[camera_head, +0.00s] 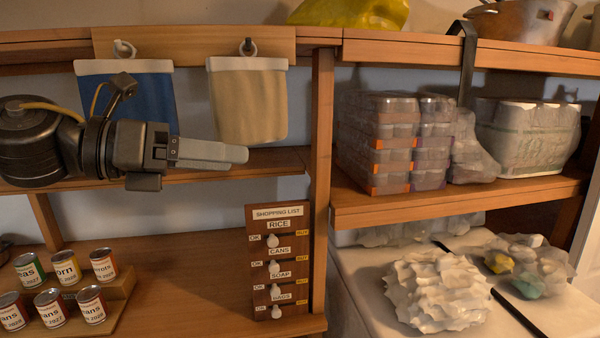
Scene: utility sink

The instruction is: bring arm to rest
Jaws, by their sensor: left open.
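My left arm comes in from the left, in front of the upper shelves. My left gripper (240,154) is open and empty, pointing right, with its grey fingers seen edge-on. It is in front of the lower parts of a blue cloth (135,92) and a beige cloth (248,105) hanging from hooks; whether it touches either cannot be told. My right gripper is not in view.
Several cans (65,268) stand on a stepped wooden stand at lower left. A shopping list board (279,262) leans by the post (320,150). Stacked packs (385,145) fill the right shelf. A white lumpy bundle (438,290) lies below. The lower shelf middle (185,280) is clear.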

